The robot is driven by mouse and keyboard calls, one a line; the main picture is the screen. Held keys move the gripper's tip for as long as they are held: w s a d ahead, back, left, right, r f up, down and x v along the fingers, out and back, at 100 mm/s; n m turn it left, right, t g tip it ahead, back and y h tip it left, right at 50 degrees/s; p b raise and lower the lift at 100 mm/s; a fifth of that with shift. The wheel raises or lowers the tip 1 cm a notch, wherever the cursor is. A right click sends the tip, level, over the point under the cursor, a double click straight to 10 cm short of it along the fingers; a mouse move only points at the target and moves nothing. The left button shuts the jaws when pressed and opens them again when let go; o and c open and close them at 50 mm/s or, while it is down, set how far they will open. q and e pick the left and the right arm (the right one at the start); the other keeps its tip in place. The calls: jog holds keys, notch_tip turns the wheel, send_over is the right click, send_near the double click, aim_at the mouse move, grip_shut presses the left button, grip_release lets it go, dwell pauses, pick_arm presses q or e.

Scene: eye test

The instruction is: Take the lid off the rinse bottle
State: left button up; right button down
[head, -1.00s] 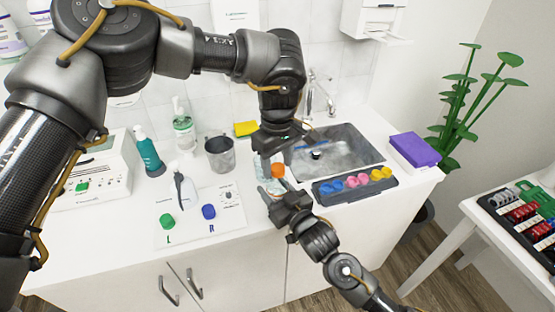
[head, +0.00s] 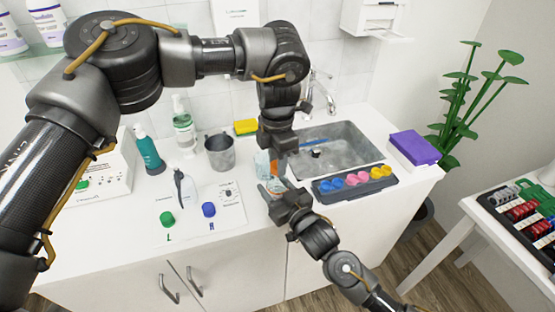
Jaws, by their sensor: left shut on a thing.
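The rinse bottle (head: 273,185) is a small pale, clear bottle near the counter's front edge, left of the sink, mostly hidden by my grippers. Its orange lid (head: 274,168) shows as a narrow strip. My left gripper (head: 272,166) points down from above and is shut on the lid. I cannot tell whether the lid still touches the bottle. My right gripper (head: 277,188) comes from the front, its fingers at the bottle's body. I cannot tell whether they are closed on it.
A dark tray (head: 319,196) of coloured pieces lies to the right, before the sink (head: 350,150). A grey cup (head: 220,152) and a marked sheet (head: 233,213) with green (head: 168,219) and blue (head: 209,209) caps are to the left.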

pick_arm(q)
jog(key=n, duration=2)
jog(key=shift+r, duration=0.1)
jog(key=n, duration=1.4)
jog(key=shift+n, duration=0.3)
jog(key=n, duration=0.4)
